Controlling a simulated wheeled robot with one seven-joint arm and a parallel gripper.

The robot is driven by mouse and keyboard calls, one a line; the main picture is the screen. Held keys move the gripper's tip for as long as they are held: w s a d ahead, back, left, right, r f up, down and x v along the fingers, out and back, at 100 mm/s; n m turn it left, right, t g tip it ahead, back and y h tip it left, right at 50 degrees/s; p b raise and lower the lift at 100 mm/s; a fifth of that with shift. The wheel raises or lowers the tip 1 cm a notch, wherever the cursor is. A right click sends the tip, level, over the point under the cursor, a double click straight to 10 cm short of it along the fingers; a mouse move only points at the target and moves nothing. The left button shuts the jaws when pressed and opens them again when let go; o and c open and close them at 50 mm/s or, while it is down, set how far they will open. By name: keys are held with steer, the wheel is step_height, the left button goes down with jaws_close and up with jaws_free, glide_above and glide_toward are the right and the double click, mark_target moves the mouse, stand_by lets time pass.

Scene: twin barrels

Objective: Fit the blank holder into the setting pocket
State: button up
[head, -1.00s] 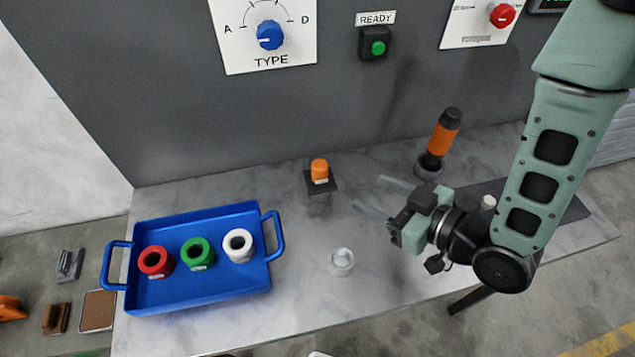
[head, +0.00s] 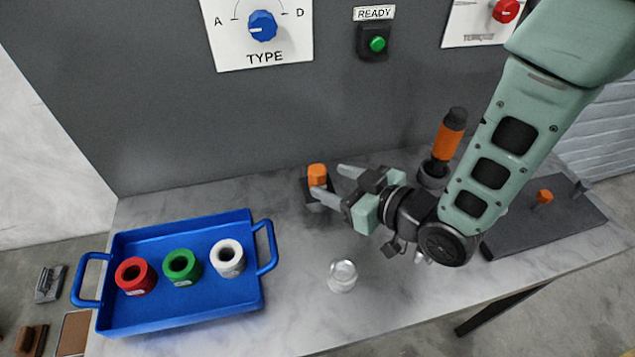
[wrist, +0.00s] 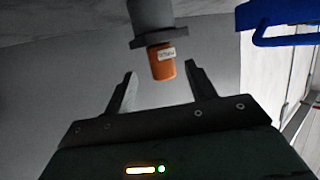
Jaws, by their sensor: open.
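A small orange cylinder (head: 317,173) with a pale label stands upright on a dark base (head: 308,190) at the back of the table; it looks like the blank holder, but I cannot read the label. My gripper (head: 331,182) is open, with its fingers reaching toward this cylinder from the right. In the wrist view, the orange cylinder (wrist: 162,63) lies between and slightly beyond the open fingertips (wrist: 162,80), and I see no contact. I cannot tell for certain which thing is the setting pocket; a dark plate (head: 530,222) with a small orange piece (head: 545,196) lies at the right.
A blue tray (head: 185,318) at the left holds a red, a green and a white ring. A clear round piece (head: 342,276) stands at the front middle. An orange and black tool (head: 447,140) stands behind my arm. The grey panel (head: 190,130) closes off the back.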

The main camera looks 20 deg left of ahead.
mark_target(324, 179)
steer(key=p+x, duration=0.1)
steer(key=x, duration=0.4)
steer(key=shift+s+f, duration=0.1)
steer(key=shift+s, duration=0.05)
jaws_close()
